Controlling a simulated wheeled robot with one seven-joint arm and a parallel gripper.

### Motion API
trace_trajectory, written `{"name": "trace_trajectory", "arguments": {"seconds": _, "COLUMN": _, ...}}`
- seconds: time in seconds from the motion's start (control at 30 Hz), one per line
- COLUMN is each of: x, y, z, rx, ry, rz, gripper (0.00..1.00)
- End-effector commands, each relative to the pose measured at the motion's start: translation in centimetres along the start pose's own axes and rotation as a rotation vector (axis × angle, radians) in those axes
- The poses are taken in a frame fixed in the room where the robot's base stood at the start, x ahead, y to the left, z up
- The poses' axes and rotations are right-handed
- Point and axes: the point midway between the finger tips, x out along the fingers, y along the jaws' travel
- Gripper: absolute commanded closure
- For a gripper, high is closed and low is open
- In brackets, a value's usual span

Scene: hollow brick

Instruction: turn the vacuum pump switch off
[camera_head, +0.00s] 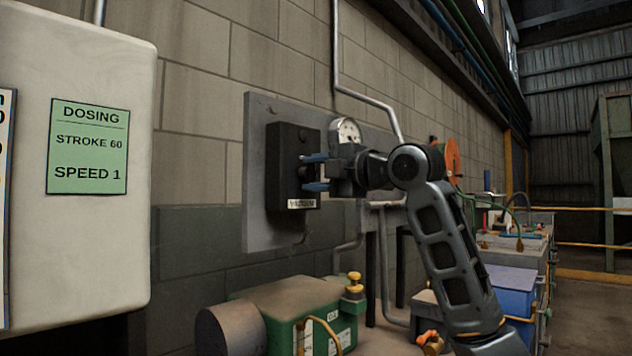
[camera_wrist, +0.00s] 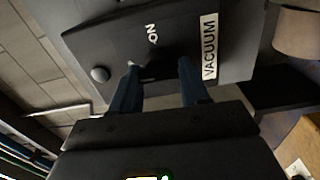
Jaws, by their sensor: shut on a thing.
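The vacuum pump switch is a dark box (camera_head: 283,200) on a grey wall panel, with a white VACUUM label (camera_head: 302,204) at its lower edge. In the wrist view the box (camera_wrist: 105,42) fills the upper middle, with an ON mark (camera_wrist: 152,36), the VACUUM label (camera_wrist: 209,46) and a round grey stud (camera_wrist: 99,74). My gripper (camera_head: 312,172) is at the box's front face. Its two blue fingers (camera_wrist: 158,68) are apart with the switch's dark handle between them. The handle is mostly hidden, and its exact angle cannot be told.
A round gauge (camera_head: 348,131) and pipes are just right of the box. A green pump (camera_head: 290,302) with a brass fitting stands below. A pale cabinet (camera_head: 100,235) with a DOSING sign is at the left. A blue box (camera_head: 512,290) and bench clutter are at the right.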

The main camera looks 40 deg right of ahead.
Motion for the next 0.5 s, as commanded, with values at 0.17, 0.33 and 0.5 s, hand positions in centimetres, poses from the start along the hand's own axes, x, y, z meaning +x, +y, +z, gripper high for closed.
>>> {"name": "trace_trajectory", "arguments": {"seconds": 0.17, "x": 0.06, "y": -0.15, "z": -0.12, "rx": -0.044, "ry": 0.003, "rz": -0.002, "gripper": 0.85}}
{"name": "trace_trajectory", "arguments": {"seconds": 0.33, "x": 0.06, "y": -0.12, "z": -0.13, "rx": -0.059, "ry": 0.004, "rz": -0.002, "gripper": 0.85}}
{"name": "trace_trajectory", "arguments": {"seconds": 0.5, "x": 0.06, "y": -0.12, "z": -0.14, "rx": -0.06, "ry": 0.004, "rz": -0.002, "gripper": 0.85}}
